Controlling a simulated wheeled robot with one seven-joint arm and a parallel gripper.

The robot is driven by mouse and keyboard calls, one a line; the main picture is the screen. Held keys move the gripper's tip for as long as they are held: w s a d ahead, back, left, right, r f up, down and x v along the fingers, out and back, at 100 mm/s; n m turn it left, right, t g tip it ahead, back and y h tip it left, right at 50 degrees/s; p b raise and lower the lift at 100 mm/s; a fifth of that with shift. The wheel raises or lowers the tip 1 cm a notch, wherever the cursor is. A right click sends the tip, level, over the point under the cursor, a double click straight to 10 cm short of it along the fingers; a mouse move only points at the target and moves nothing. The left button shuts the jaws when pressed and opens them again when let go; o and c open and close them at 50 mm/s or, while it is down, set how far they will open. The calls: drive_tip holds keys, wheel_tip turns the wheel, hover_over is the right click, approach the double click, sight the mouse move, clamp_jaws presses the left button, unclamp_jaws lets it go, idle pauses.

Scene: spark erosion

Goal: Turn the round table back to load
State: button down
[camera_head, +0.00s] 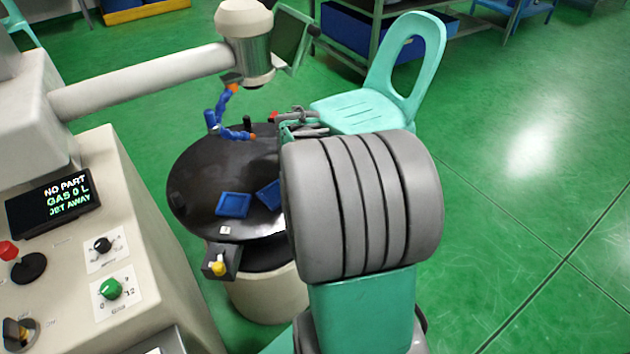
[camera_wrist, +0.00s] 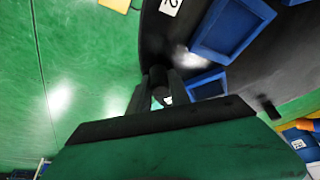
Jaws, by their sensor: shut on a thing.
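The black round table (camera_head: 215,165) stands on a pale drum-shaped base in the head view, with blue square trays (camera_head: 233,204) on top. In the wrist view its dark rim and top (camera_wrist: 165,45) fill the upper middle. My gripper (camera_wrist: 160,92) is shut on a short dark peg (camera_wrist: 158,76) at the table's rim. In the head view my arm hides much of the gripper and the table's right side. A small white tag (camera_head: 225,230) lies near the front rim; a tag reading 2 (camera_wrist: 171,6) shows in the wrist view.
A dark box with a yellow knob (camera_head: 217,268) sits at the front rim. A blue jointed hose (camera_head: 222,112) and a machine head (camera_head: 245,45) stand over the back. A teal chair (camera_head: 385,90) stands behind.

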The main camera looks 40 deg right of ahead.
drive_tip(key=c, duration=1.2)
unclamp_jaws()
drive_tip(key=shift+a, duration=0.15)
drive_tip(key=shift+s, duration=0.1)
drive_tip(key=p+v, duration=0.1)
drive_tip(key=v, duration=0.6)
drive_tip(key=shift+r, duration=0.4)
drive_tip(key=shift+s+a, duration=0.1)
